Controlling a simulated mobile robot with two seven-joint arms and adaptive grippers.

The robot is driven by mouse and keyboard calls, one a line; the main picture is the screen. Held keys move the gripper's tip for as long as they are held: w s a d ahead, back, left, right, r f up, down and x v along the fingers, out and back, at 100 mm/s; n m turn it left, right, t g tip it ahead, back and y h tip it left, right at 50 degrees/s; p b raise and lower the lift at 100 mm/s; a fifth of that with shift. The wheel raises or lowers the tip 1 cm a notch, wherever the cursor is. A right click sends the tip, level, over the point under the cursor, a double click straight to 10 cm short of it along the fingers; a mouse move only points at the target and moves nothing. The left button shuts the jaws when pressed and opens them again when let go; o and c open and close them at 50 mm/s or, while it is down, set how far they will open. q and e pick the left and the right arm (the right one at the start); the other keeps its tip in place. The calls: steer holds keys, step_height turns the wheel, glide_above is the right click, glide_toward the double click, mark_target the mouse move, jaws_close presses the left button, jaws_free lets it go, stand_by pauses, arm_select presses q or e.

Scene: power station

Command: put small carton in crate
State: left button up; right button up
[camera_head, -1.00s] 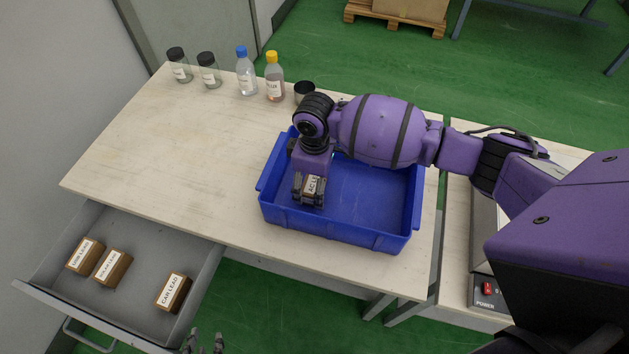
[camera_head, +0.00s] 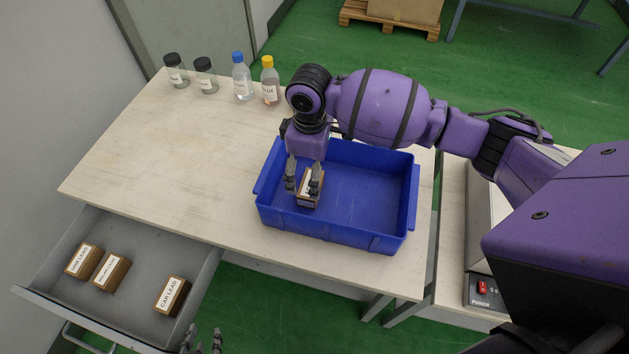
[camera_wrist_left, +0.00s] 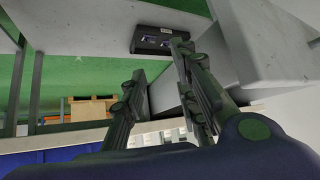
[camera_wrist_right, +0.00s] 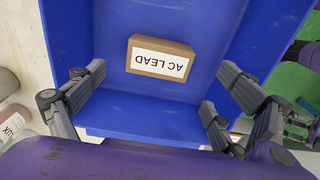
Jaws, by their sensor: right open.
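A small brown carton with a white label sits in the blue crate (camera_head: 375,222), near its left end; in the head view my right gripper partly covers it. In the right wrist view this carton (camera_wrist_right: 160,58) reads "AC LEAD" and lies on the crate floor, apart from both fingers. My right gripper (camera_head: 303,182) is open just above it, and its spread fingers also show in the right wrist view (camera_wrist_right: 150,108). My left gripper (camera_head: 203,342) is at the bottom edge of the head view. In the left wrist view its fingers (camera_wrist_left: 155,82) are apart with nothing between them.
The open grey drawer (camera_head: 130,270) holds three more cartons, one labelled "CAR LEAD" (camera_head: 172,296). Several bottles and jars, including a yellow-capped bottle (camera_head: 270,85), line the table's back edge. A device with a red switch (camera_head: 483,287) stands right.

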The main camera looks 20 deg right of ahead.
step_height(320, 180, up, 5)
stand_by(0.4)
